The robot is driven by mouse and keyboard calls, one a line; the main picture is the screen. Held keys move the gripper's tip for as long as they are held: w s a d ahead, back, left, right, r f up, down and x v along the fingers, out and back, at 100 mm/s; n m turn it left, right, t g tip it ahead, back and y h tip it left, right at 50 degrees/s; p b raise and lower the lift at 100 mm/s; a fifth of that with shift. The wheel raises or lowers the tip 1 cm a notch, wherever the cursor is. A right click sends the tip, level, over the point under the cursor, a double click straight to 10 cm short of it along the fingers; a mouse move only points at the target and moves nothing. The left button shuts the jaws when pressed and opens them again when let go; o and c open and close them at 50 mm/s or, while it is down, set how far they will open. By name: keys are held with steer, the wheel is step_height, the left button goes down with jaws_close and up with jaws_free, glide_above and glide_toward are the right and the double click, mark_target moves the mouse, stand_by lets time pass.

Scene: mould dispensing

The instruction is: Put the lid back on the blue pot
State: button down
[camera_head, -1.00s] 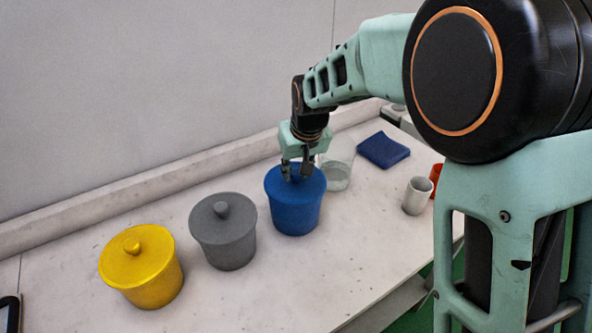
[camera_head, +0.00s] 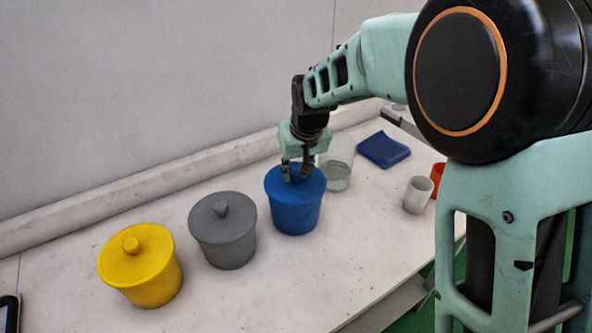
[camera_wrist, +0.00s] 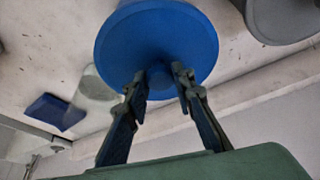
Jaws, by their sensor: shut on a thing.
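The blue pot (camera_head: 294,215) stands upright on the table between the grey pot and a clear glass vessel. Its blue lid (camera_head: 278,179) sits on the pot's top and looks level; any small gap under the rim is too fine to tell. My gripper (camera_head: 298,172) is directly above the lid, pointing down, shut on the lid's knob. In the wrist view, the two fingertips of my gripper (camera_wrist: 161,82) close around the knob, and the round top of the lid (camera_wrist: 150,40) hides the pot body.
A grey lidded pot (camera_head: 228,247) and a yellow lidded pot (camera_head: 152,285) stand to the left. The clear vessel (camera_head: 338,178) is close on the right. The table front is clear.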

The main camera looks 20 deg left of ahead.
stand_by(0.3)
steer(key=c, duration=1.1)
jaws_free()
steer(key=shift+r+p, duration=2.2)
steer(key=shift+r, duration=1.35)
steer(key=shift+c, duration=0.2)
jaws_close()
